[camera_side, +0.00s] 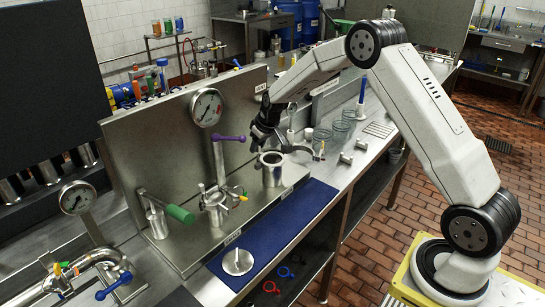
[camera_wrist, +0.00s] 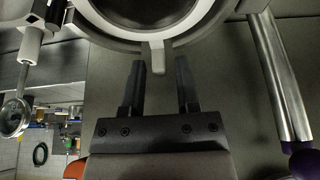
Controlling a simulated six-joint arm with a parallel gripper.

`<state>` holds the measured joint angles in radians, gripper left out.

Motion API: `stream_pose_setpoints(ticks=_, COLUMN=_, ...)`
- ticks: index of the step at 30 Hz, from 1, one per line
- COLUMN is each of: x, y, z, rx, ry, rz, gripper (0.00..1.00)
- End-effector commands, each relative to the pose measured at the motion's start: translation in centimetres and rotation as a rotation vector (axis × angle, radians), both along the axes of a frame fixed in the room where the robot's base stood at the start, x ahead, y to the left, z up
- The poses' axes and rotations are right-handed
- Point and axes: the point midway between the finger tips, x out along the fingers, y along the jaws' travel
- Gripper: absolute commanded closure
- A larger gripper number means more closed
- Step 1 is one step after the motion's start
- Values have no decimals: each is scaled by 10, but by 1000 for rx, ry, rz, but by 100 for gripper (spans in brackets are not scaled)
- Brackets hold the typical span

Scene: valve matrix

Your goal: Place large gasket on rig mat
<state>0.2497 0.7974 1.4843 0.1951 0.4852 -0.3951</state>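In the wrist view a pale ring with a short tab (camera_wrist: 157,66), which looks like the large gasket, sits at the top within a dark round rim. Its tab points toward my gripper (camera_wrist: 160,66). The two fingers are apart, with the tab between their tips and a gap on each side; they hold nothing. In the side view my gripper (camera_side: 270,140) is just above and behind the steel cylinder (camera_side: 272,175). I cannot make out the gasket there. The blue rig mat (camera_side: 296,218) lies along the bench front.
A round metal lid with a knob (camera_side: 238,262) lies on the mat's near end. A gauge (camera_side: 207,108), a purple-handled valve (camera_side: 228,138) and a green-handled valve (camera_side: 180,213) stand left of the cylinder. The mat's middle is clear.

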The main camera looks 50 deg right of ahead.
Motion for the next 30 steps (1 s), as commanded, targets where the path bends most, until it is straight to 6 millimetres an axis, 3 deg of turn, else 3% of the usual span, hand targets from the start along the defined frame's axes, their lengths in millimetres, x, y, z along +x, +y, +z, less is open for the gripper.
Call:
stream_pose_setpoints(ticks=1, x=0, y=0, z=0, rx=0, ry=0, rz=0, gripper=79)
stream_pose_setpoints(ticks=3, x=0, y=0, z=0, rx=0, ry=0, rz=0, gripper=100)
stream_pose_setpoints(ticks=19, x=0, y=0, z=5, rx=0, ry=-1, rz=0, gripper=100)
stream_pose_setpoints(ticks=30, x=-7, y=1, z=40, rx=0, ry=-1, rz=-1, gripper=100)
